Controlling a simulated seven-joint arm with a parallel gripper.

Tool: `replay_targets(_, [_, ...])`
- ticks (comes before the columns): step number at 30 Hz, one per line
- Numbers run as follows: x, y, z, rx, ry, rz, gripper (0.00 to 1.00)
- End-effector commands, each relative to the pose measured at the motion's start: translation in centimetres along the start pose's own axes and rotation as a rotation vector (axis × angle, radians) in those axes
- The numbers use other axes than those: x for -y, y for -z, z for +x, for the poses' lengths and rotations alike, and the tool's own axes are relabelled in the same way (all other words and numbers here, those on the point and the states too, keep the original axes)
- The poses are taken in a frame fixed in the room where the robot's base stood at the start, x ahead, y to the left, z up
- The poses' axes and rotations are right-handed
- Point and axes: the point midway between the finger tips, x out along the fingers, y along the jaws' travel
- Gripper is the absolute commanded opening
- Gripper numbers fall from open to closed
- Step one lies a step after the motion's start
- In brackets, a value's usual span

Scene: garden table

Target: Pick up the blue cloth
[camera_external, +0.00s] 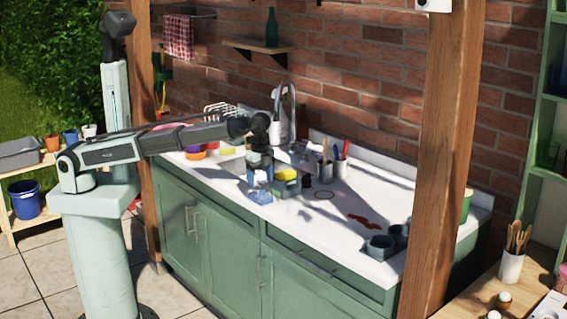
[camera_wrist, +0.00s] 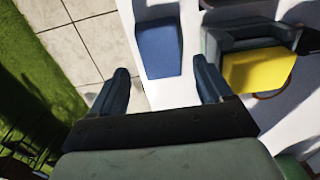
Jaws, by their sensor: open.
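The blue cloth (camera_external: 260,197) lies on the white countertop near its front edge, next to the sink area. It also shows in the wrist view (camera_wrist: 158,48) as a flat blue patch, ahead of and between the fingers. My gripper (camera_external: 259,180) is above the counter close over the cloth in the external view. In the wrist view my gripper (camera_wrist: 165,85) has its two dark fingers spread wide apart with nothing between them. I cannot tell the exact height of the fingers above the cloth.
A dark caddy (camera_external: 290,190) with a yellow sponge (camera_external: 287,174) stands just right of my gripper; the sponge also shows in the wrist view (camera_wrist: 258,70). Cups with utensils (camera_external: 340,165) stand behind. Dark cups (camera_external: 381,246) and a red stain (camera_external: 363,221) lie farther right.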

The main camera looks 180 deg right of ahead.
Motion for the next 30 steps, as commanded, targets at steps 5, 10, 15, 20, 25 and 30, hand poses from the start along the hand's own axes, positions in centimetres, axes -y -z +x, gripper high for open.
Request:
replay_targets(5, [-0.1, -0.1, 1.2, 0.001, -0.001, 0.0, 0.79])
replay_targets(10, [0.0, 0.0, 2.3, 0.0, 0.0, 0.0, 0.79])
replay_targets(15, [-0.1, -0.1, 3.4, 0.001, -0.001, 0.0, 0.79])
replay_targets(20, [0.0, 0.0, 4.2, 0.0, 0.0, 0.0, 0.79])
replay_targets(25, [0.0, 0.0, 4.9, 0.0, 0.0, 0.0, 0.79])
replay_targets(30, [0.0, 0.0, 5.2, 0.0, 0.0, 0.0, 0.79])
